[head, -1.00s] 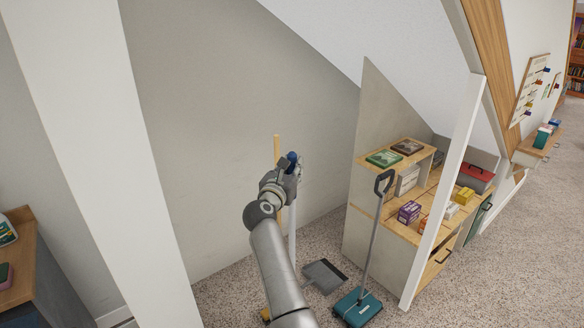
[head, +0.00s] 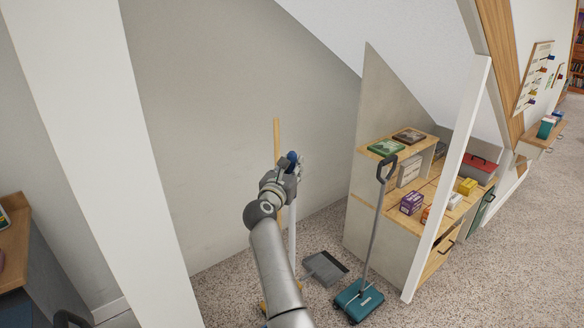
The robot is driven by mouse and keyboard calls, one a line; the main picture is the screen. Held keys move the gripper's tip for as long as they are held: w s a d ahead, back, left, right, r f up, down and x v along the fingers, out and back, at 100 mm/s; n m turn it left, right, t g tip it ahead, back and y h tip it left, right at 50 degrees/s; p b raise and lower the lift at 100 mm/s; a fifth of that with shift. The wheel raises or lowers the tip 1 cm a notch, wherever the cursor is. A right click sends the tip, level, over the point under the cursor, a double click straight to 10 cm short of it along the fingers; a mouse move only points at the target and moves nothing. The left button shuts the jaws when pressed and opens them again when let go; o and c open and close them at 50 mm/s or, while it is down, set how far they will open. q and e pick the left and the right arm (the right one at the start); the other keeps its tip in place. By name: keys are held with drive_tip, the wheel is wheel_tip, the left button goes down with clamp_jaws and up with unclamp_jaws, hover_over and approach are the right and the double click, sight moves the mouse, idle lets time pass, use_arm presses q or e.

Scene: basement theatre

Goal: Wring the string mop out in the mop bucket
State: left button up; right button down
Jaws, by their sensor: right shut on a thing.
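My right gripper (head: 284,180) is shut on a pale, upright pole (head: 292,245) with a blue top (head: 292,156). The pole runs down behind my arm, and its lower end is hidden, so I cannot see a mop head. A wooden pole (head: 277,140) stands upright just behind the gripper, apart from or touching it, I cannot tell. I cannot make out the mop bucket; small yellowish parts show at the floor beside my forearm. My left gripper is not in view.
A grey dustpan (head: 325,268) lies on the speckled carpet. A teal floor sweeper (head: 358,300) with a tall handle stands right of it, before a wooden shelf unit (head: 388,236) with boxes. A white post (head: 450,180) rises at right, a wide white post (head: 100,130) at left.

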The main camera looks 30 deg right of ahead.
drive_tip(key=shift+f+b, duration=0.2)
drive_tip(key=shift+b, duration=0.15)
idle(0.3)
drive_tip(key=shift+f+b, duration=1.1)
drive_tip(key=shift+f, duration=0.1)
drive_tip(key=shift+s+f, duration=0.1)
drive_tip(key=shift+f, duration=0.1)
drive_tip(key=shift+a, duration=0.1)
drive_tip(key=shift+s+f, duration=0.1)
drive_tip(key=shift+f, duration=0.2)
drive_tip(key=shift+r+b, duration=0.1)
drive_tip(key=shift+b, duration=0.2)
idle(1.0)
